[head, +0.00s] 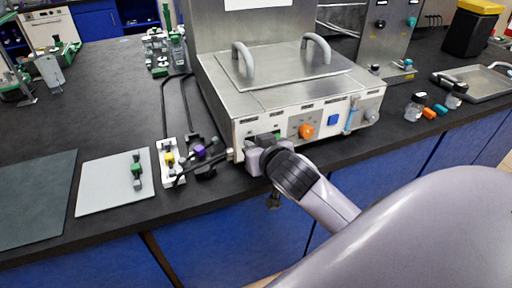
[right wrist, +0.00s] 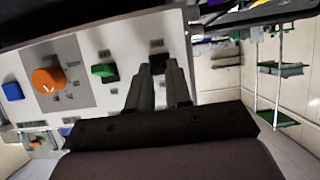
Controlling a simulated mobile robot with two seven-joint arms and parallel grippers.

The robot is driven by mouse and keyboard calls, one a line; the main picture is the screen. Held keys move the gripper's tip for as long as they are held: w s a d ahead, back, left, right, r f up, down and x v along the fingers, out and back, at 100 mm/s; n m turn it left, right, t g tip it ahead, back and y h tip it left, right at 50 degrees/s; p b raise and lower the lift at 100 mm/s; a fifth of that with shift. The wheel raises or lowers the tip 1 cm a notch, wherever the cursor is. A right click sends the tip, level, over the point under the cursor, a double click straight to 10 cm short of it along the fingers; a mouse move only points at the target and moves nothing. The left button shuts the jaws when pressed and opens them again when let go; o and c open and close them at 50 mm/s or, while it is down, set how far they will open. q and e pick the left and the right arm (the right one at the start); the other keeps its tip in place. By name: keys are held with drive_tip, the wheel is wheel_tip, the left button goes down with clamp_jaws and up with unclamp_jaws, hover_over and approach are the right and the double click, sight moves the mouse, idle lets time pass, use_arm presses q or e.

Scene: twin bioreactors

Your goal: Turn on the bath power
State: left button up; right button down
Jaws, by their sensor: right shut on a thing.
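The bath is a steel box with a lidded top (head: 290,75) and a white front panel (head: 310,120). Its panel carries a green switch (head: 265,137), an orange knob (head: 306,131) and a blue button (head: 334,120). My right gripper (head: 257,154) is at the panel's left end. In the right wrist view the panel appears upside down. There my right gripper's fingers (right wrist: 158,75) are closed together around a small dark part of the panel, beside the green switch (right wrist: 104,71). That part is mostly hidden by the fingers. My left gripper is not in view.
Left of the bath, a white holder (head: 172,182) with coloured clamps and a pale board (head: 112,190) lie on the dark bench. The bench's front edge runs just below my right gripper.

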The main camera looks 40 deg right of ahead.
drive_tip(key=shift+w+r+g+y, duration=0.25)
drive_tip(key=shift+r+g, duration=0.25)
drive_tip(key=shift+g, duration=0.5)
drive_tip(key=c, duration=1)
unclamp_jaws()
drive_tip(key=shift+c, duration=0.2)
drive_tip(key=shift+s+r, duration=0.1)
drive_tip(key=shift+s, duration=0.05)
drive_tip(key=v, duration=0.7)
